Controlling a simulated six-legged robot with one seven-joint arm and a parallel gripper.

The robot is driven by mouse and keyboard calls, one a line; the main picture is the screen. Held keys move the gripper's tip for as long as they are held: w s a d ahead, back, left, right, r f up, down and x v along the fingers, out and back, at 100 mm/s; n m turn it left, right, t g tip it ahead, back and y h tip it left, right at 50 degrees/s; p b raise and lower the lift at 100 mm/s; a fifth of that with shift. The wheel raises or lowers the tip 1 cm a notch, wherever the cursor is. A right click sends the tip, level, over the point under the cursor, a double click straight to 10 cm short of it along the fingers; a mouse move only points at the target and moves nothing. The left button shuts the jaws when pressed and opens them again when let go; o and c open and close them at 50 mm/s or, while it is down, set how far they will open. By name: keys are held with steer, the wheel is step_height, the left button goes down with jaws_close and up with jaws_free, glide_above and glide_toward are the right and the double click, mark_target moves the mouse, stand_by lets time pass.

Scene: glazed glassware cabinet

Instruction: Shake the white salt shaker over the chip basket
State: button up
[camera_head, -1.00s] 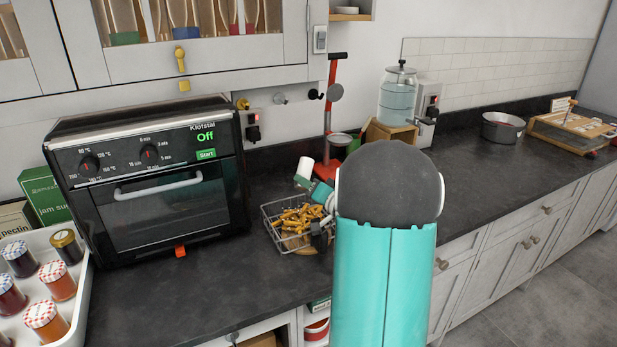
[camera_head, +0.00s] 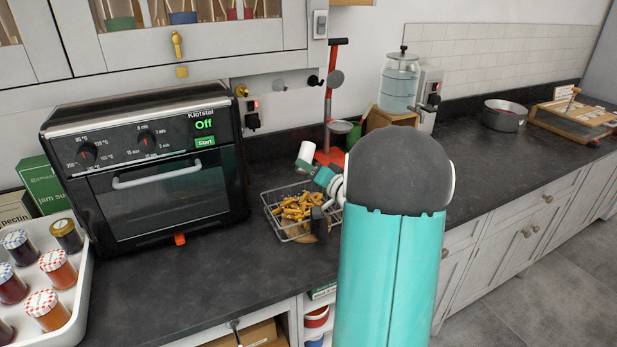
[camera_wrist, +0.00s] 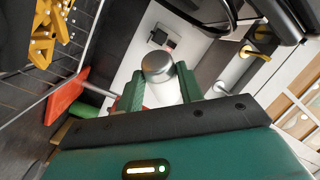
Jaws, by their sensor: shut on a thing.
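The white salt shaker (camera_head: 305,151) is held tilted above the back edge of the chip basket in the head view. In the wrist view its silver cap (camera_wrist: 157,67) shows between my green fingers. My gripper (camera_head: 313,166) is shut on the shaker; it also shows in the wrist view (camera_wrist: 160,88). The wire chip basket (camera_head: 272,219) stands on the dark counter, with golden chips (camera_head: 298,206) inside. My arm is just right of the basket. In the wrist view, chips (camera_wrist: 45,35) show at the upper left. No falling salt can be made out.
A black oven (camera_head: 150,170) stands left of the basket. A red stand (camera_head: 328,110) is behind it, with a glass water dispenser (camera_head: 400,82) farther right. A white tray of jars (camera_head: 78,285) is at the left.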

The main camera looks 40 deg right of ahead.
mark_target(312, 148)
steer(key=r+m+g, duration=0.1)
steer(key=m, duration=0.1)
steer(key=r+m+g, duration=0.1)
steer(key=m, duration=0.1)
steer(key=shift+w+d+r+g+y, duration=0.2)
steer(key=shift+d+r+g+y, duration=0.1)
steer(key=shift+d+g+y, duration=0.1)
steer(key=shift+w+d+r+m+g+y, duration=0.1)
steer(key=shift+r+m+g+y, duration=0.65)
steer(key=shift+m, duration=0.35)
steer(key=shift+r+m+g+y, duration=0.6)
steer(key=shift+r+m, duration=0.2)
steer(key=shift+m, duration=0.3)
